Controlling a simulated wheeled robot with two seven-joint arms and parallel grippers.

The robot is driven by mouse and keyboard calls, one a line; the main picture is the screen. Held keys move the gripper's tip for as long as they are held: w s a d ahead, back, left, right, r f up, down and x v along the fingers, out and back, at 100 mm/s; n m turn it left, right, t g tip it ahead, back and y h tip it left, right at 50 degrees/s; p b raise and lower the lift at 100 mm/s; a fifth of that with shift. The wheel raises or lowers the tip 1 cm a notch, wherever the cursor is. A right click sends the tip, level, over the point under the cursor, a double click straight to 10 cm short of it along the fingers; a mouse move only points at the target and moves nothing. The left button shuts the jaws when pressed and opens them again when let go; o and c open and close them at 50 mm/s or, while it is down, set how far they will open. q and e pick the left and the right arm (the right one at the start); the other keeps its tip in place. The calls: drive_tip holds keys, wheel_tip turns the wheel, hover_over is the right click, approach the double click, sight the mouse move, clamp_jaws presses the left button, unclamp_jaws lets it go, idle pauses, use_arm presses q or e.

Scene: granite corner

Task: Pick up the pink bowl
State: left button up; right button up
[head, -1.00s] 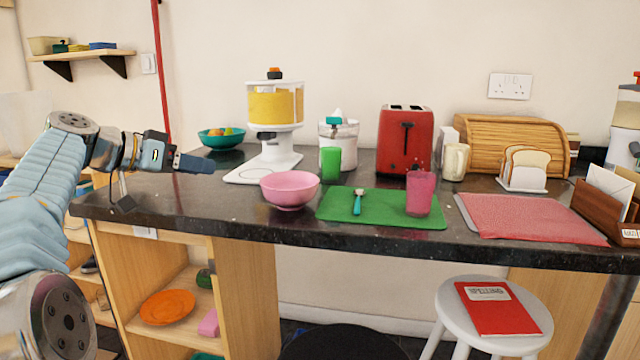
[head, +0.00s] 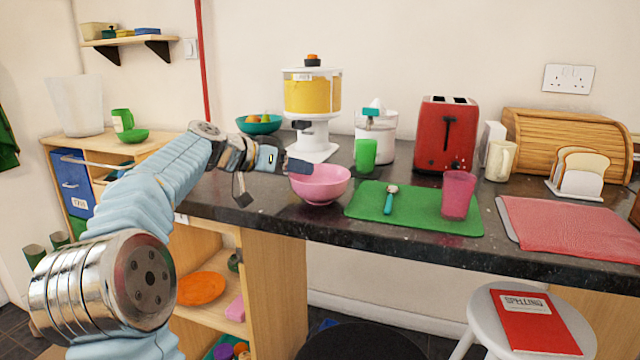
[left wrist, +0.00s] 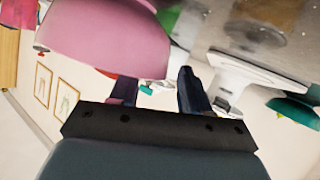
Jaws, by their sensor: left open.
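The pink bowl (head: 320,185) stands upright on the dark granite counter (head: 280,214), left of the green mat. My left gripper (head: 300,166) is at the bowl's left side, its fingertip overlapping the rim in the head view. In the left wrist view the bowl (left wrist: 105,32) is large and close, at the upper left. The left gripper's fingers (left wrist: 158,90) are apart there, with the bowl's rim close to the left finger. I cannot tell whether they touch. My right gripper is not in view.
A green cup (head: 366,154) and a white-based yellow dispenser (head: 313,108) stand behind. A teal fruit bowl (head: 259,125) is behind left.

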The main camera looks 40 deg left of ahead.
use_arm(q)
drive_tip(key=shift+x, duration=1.05)
drive_tip(key=shift+c, duration=0.3)
clamp_jaws()
drive_tip(key=shift+r, duration=0.1)
